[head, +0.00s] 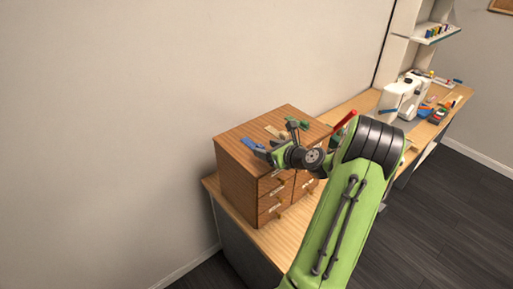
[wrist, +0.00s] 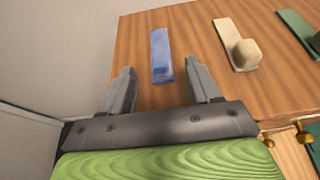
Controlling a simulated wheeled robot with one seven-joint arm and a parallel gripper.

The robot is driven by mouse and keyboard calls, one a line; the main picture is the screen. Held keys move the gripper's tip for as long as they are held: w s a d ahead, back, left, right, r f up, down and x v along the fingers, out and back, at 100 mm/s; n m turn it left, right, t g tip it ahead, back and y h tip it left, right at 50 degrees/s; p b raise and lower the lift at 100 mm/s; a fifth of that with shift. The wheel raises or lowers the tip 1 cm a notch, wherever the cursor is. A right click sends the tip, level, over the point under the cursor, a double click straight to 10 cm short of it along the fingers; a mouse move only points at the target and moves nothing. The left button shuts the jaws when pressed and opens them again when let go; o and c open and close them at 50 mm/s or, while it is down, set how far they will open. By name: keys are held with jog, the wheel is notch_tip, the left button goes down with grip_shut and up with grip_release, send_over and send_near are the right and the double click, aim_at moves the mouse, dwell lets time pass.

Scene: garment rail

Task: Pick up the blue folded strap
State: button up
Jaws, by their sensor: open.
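The blue folded strap (wrist: 161,58) lies flat on top of the wooden drawer cabinet (wrist: 145,28) in the wrist view, pointing away from me. In the head view the strap (head: 251,144) shows near the left edge of the cabinet top. My gripper (wrist: 160,80) is open and empty, with one finger on each side of the strap's near end. The fingers look apart from the strap; I cannot tell their exact height above the wood. In the head view my gripper (head: 267,153) is partly hidden by my own wrist.
A beige strap-like piece (wrist: 236,46) lies right of the blue strap, and a green one (wrist: 300,32) lies farther right. A red object (head: 344,122) shows beside my arm. The wall (head: 120,110) stands left of the cabinet. A white sewing machine (head: 399,97) stands farther along the table.

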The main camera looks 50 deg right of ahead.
aim_at(262, 147)
jog(key=x, duration=0.4)
jog(key=shift+w+f, duration=0.15)
jog(key=shift+c, duration=0.8)
jog(key=c, duration=1)
